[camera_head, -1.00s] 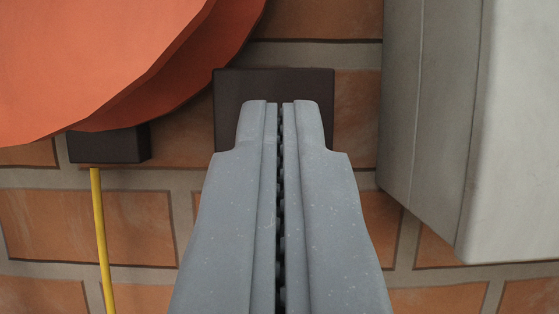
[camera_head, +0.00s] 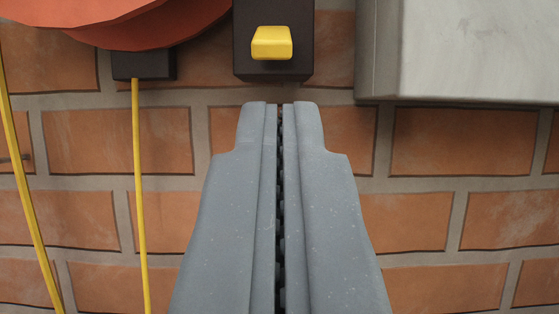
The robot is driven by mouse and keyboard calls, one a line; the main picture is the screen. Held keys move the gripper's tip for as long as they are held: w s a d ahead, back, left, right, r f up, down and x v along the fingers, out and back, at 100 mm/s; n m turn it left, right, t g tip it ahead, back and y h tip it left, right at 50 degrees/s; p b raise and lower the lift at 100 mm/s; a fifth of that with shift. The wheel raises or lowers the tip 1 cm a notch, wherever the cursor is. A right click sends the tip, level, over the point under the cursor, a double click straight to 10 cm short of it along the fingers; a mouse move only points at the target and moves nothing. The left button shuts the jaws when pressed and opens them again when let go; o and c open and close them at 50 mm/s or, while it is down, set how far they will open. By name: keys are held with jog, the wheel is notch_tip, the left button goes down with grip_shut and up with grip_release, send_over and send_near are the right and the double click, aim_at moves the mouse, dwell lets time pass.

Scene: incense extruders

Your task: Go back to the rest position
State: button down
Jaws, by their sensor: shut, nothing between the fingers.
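My gripper (camera_head: 280,106) is grey and points up the picture from the bottom middle. Its two fingers are shut together with nothing between them. Just above the fingertips is a dark box (camera_head: 251,67) with a yellow knob or lever (camera_head: 272,43) on its front. The fingertips appear apart from the box.
A large orange rounded body (camera_head: 130,25) fills the upper left, with a small dark block (camera_head: 144,66) under it. Yellow cables (camera_head: 138,190) run down at left. A grey box (camera_head: 460,50) is at the upper right. A brick wall (camera_head: 430,220) lies behind.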

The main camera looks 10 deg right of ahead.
jog(key=s+a+r+n+g+y, duration=0.1)
jog(key=s+a+r, duration=0.2)
jog(key=r, duration=0.4)
jog(key=s+a+r+g+y, duration=0.2)
jog(key=a+r, duration=0.1)
jog(key=r, duration=0.4)
jog(key=s+a+r+n+g+y, duration=0.1)
jog(key=s+a+r, duration=0.2)
jog(key=r, duration=0.4)
jog(key=s+a+r+g, duration=0.2)
jog(key=s+a+r, duration=0.1)
jog(key=s, duration=0.8)
jog(key=s+a+r+g, duration=0.2)
jog(key=s+r, duration=0.4)
jog(key=s, duration=0.5)
jog(key=shift+s+a+y+p, duration=0.3)
jog(key=shift+s+a+p, duration=0.05)
jog(key=shift+a, duration=0.35)
